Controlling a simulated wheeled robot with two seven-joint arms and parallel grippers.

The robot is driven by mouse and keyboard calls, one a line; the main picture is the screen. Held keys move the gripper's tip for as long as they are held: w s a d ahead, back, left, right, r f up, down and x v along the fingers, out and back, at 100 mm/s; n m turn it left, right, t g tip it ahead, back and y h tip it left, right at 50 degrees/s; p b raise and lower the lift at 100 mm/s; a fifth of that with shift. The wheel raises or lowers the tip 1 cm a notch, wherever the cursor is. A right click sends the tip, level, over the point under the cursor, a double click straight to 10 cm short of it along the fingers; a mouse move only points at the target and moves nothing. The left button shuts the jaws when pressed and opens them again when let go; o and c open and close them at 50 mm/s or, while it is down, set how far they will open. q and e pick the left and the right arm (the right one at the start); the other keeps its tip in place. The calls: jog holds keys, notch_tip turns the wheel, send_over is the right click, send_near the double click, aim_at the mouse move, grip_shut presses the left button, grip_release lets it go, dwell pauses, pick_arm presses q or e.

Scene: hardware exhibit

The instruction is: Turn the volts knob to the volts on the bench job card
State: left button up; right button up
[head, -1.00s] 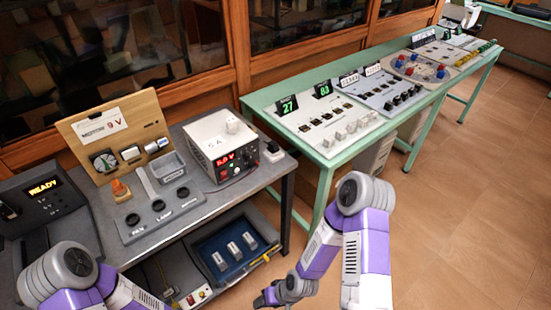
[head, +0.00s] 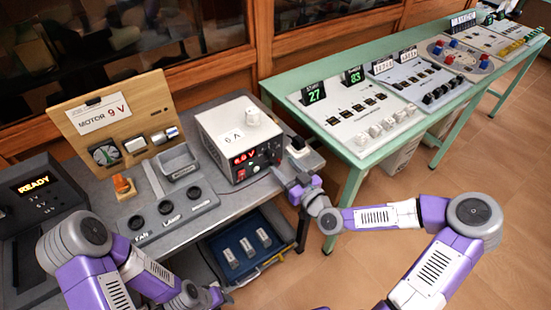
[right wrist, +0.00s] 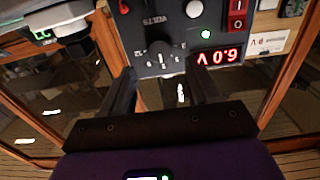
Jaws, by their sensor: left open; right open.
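The bench job card (head: 100,114) on the wooden board reads "MOTOR 9 V". The white power supply (head: 215,125) shows a red display (head: 244,157) that appears to read 6.0 V. In the right wrist view the panel is upside down, with the dark volts knob (right wrist: 160,54) beside the display (right wrist: 215,56). My right gripper (head: 292,183) is open in front of the panel. Its fingers (right wrist: 163,85) point at the knob, one to each side and apparently short of it. My left gripper (head: 218,297) is open, low by the bench's front.
A grey tray (head: 180,165) and a base with several round recesses (head: 168,215) sit left of the supply. A blue drawer (head: 225,270) lies below. A green table (head: 345,165) stands to the right.

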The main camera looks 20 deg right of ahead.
aim_at(274, 156)
jog(key=b+x, duration=0.1)
jog(key=x, duration=0.4)
jog(key=shift+f, duration=0.1)
jog(key=c, duration=1)
jog(key=shift+c, duration=0.2)
jog(key=shift+m, duration=0.3)
jog(key=m+p, duration=0.1)
jog(key=m, duration=0.2)
jog(key=shift+d+m+p, duration=0.1)
jog(key=shift+m+p, duration=0.35)
jog(key=shift+m, duration=1.55)
